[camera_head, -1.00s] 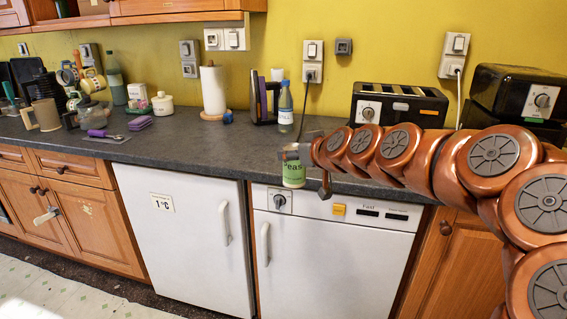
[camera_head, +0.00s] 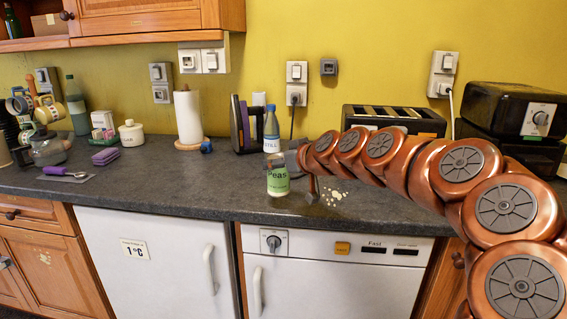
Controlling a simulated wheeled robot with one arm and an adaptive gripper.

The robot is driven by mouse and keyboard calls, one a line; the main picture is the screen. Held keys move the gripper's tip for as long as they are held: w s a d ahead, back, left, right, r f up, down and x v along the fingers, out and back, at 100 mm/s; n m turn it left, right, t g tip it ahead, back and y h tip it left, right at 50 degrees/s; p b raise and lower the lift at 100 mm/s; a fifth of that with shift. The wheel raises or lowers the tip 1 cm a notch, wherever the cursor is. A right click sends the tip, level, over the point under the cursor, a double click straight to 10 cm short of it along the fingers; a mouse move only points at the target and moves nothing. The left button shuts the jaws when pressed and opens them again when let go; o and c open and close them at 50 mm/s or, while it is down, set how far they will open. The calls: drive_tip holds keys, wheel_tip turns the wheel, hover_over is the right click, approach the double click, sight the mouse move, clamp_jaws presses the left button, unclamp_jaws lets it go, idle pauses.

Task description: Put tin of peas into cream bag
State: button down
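The tin of peas (camera_head: 278,182) is a small green tin with a pale top part and the word "Peas" on it. It is upright, in front of the blue-capped bottle in the picture. My gripper (camera_head: 293,168) comes in from the right and is shut on the tin; one dark finger hangs just right of it. The fingertips are small and partly hidden. I cannot tell whether the tin's base touches the worktop (camera_head: 220,188) or hangs above it. No cream bag shows in this view.
A blue-capped bottle (camera_head: 271,130) and a dark upright appliance (camera_head: 241,124) stand behind the tin. A toaster (camera_head: 385,119) is behind my arm. Paper towel (camera_head: 188,117), a lidded pot (camera_head: 131,133) and purple cloths (camera_head: 105,156) stand left. The worktop's middle left is clear.

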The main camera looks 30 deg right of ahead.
drive_tip(key=shift+w+d+f+p, duration=0.2)
drive_tip(key=shift+w+d+f, duration=0.55)
drive_tip(key=shift+w+d, duration=0.5)
drive_tip(key=shift+w+d+f+p, duration=0.2)
drive_tip(key=shift+w+d+f, duration=0.6)
drive_tip(key=shift+w, duration=0.8)
drive_tip(key=shift+w+d+f+p, duration=0.2)
drive_tip(key=shift+w+d+f, duration=0.5)
drive_tip(key=shift+w+d, duration=0.55)
drive_tip(key=shift+w+a+f, duration=0.15)
drive_tip(key=shift+f, duration=0.05)
drive_tip(key=shift+c, duration=1.4)
unclamp_jaws()
drive_tip(key=shift+r, duration=0.1)
drive_tip(key=shift+r, duration=0.15)
drive_tip(key=b+v, duration=0.1)
drive_tip(key=v, duration=1.1)
